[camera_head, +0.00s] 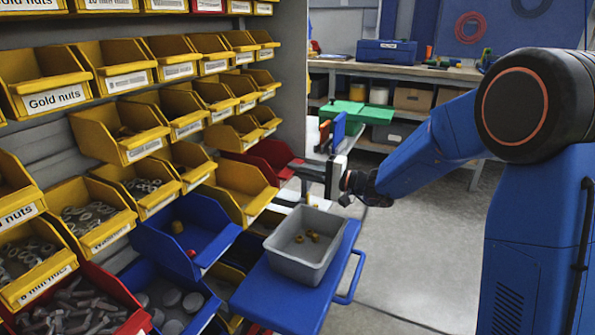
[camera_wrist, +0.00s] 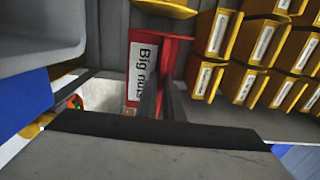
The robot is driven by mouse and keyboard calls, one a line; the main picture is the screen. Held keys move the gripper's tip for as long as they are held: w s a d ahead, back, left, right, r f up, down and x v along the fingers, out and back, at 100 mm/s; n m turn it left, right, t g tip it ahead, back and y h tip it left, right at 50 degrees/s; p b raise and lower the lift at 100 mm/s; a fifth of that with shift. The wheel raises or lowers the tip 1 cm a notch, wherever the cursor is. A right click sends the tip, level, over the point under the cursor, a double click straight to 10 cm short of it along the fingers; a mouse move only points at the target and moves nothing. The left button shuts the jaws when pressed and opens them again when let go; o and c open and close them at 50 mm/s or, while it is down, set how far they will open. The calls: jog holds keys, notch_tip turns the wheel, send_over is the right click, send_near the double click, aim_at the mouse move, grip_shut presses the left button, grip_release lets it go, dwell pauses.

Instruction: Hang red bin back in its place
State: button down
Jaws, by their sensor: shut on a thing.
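The red bin (camera_head: 272,156) is at the right end of the rack in the head view, partly hidden behind yellow bins. In the wrist view the red bin (camera_wrist: 172,58) shows a white label reading "Big nuts". My gripper (camera_head: 296,168) reaches in from the right with its fingers at the bin's near side. In the wrist view my gripper (camera_wrist: 167,102) is shut on the bin's wall. I cannot tell whether the bin's back touches the rack.
Yellow bins (camera_head: 240,182) crowd the rack (camera_head: 40,150) beside the red bin. A grey tub (camera_head: 303,262) with a few brass nuts stands on a blue cart (camera_head: 275,300) below my gripper. A workbench (camera_head: 440,72) stands behind. The floor at right is clear.

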jog(key=c, duration=1.8)
grip_release()
jog(key=v, duration=1.6)
jog(key=s+d+f+n+g+h, duration=0.2)
jog(key=s+n+g+h, duration=0.4)
jog(key=s, duration=1.6)
jog(key=s+d+t+h, duration=0.1)
jog(key=s+d+h, duration=0.2)
jog(key=d, duration=0.3)
jog(key=s+d+f+m+t+h, duration=0.1)
jog(key=s+d+t+h, duration=0.1)
jog(key=s+d+h, duration=0.2)
jog(key=s+d+f+m+t+h, duration=0.1)
jog(key=s+d+h, duration=0.3)
jog(key=s+d, duration=0.2)
jog(key=shift+s+d+f+t, duration=0.1)
jog(key=shift+d+t, duration=0.05)
jog(key=shift+d, duration=0.45)
jog(key=shift+s+d+f+t, duration=0.1)
jog(key=shift+d+f+t, duration=0.05)
jog(key=shift+d, duration=0.45)
